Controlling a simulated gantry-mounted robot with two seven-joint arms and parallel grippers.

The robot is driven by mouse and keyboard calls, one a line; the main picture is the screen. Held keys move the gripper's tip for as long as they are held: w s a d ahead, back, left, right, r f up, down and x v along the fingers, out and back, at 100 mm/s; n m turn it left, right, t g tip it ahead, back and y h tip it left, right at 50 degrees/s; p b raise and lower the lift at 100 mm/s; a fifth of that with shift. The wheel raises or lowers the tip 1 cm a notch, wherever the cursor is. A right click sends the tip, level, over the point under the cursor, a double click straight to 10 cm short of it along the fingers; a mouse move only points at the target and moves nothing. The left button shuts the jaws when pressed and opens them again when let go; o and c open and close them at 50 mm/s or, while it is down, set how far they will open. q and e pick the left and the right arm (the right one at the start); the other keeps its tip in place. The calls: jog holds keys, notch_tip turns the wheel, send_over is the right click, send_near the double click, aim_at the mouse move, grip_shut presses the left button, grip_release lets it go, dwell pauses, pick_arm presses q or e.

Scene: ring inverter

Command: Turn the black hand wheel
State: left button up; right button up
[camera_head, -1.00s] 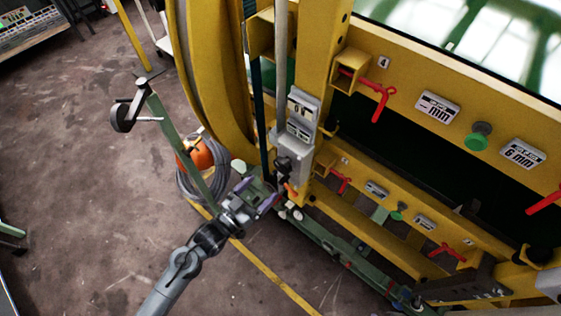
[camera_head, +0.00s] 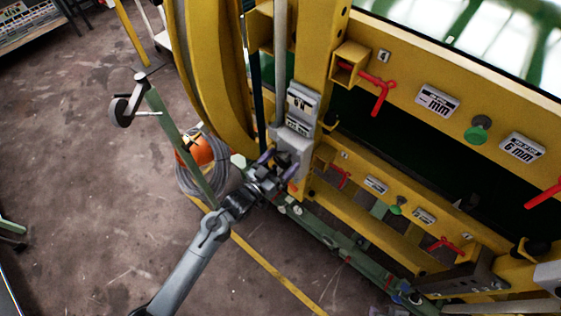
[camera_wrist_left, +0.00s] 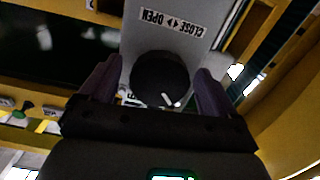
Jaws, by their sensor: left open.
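The black hand wheel (camera_wrist_left: 160,76) is a round black knob with a white mark, on a grey panel (camera_wrist_left: 150,38) below a label reading CLOSE and OPEN. In the left wrist view it sits between the two purple fingers of my left gripper (camera_wrist_left: 160,88), with a gap visible on each side. My left gripper also shows in the head view (camera_head: 279,169), open, at the lower part of the grey control box (camera_head: 296,143). There the gripper hides the wheel. My right gripper is not in view.
The yellow machine frame (camera_head: 319,60) rises around the control box. Red handles (camera_head: 377,92) and a green knob (camera_head: 478,130) are on its right. A green post (camera_head: 180,140) and an orange, grey-hosed object (camera_head: 203,150) stand near my arm. The floor at left is mostly clear.

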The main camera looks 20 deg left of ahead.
pick_arm(q)
jog(key=shift+c, duration=0.2)
jog(key=c, duration=1)
jog(key=shift+o, duration=0.2)
jog(key=shift+m, duration=0.3)
jog(key=shift+m, duration=0.5)
jog(key=m+p, duration=0.1)
jog(key=m, duration=0.2)
jog(key=shift+a, duration=0.1)
jog(key=m+p, duration=0.1)
jog(key=m, duration=0.3)
jog(key=shift+r+m, duration=0.1)
jog(key=shift+m, duration=1.2)
